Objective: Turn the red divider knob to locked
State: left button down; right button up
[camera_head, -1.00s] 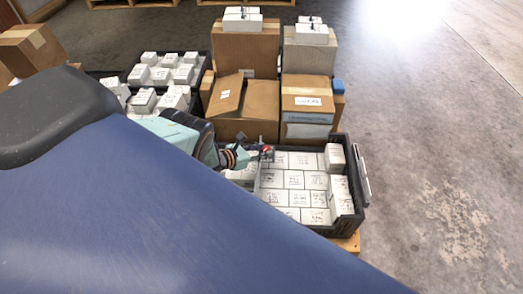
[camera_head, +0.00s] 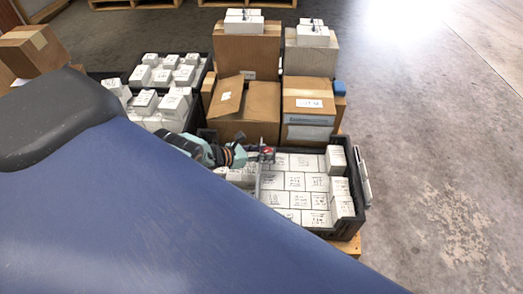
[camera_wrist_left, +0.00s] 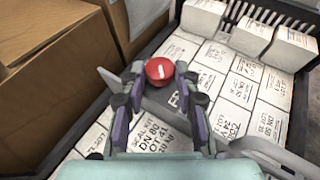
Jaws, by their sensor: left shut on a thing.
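The red knob (camera_wrist_left: 160,71) is round with a white mark, on top of a grey divider (camera_wrist_left: 168,104) in the left wrist view. Printed letters on the divider are partly hidden by my finger. My left gripper (camera_wrist_left: 160,76) has a finger on each side of the knob and is shut on it. In the head view the red knob (camera_head: 267,154) shows small at the tip of my left gripper (camera_head: 262,154), over the black crate (camera_head: 360,190). The right gripper is not in view.
White labelled boxes (camera_head: 295,180) fill the crate on both sides of the divider. Cardboard boxes (camera_head: 308,95) stand behind it, one with an open flap (camera_head: 228,100). Another crate of white boxes (camera_head: 165,75) is at the left. Bare floor (camera_head: 440,150) lies right.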

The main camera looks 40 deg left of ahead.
pick_arm(q)
jog(key=c, duration=1)
grip_release()
jog(key=shift+s+a+r, duration=0.2)
jog(key=shift+s+a, duration=0.15)
jog(key=shift+s, duration=0.15)
jog(key=shift+v, duration=5.35)
jog(key=shift+s+d+r, duration=0.1)
jog(key=shift+d, duration=0.05)
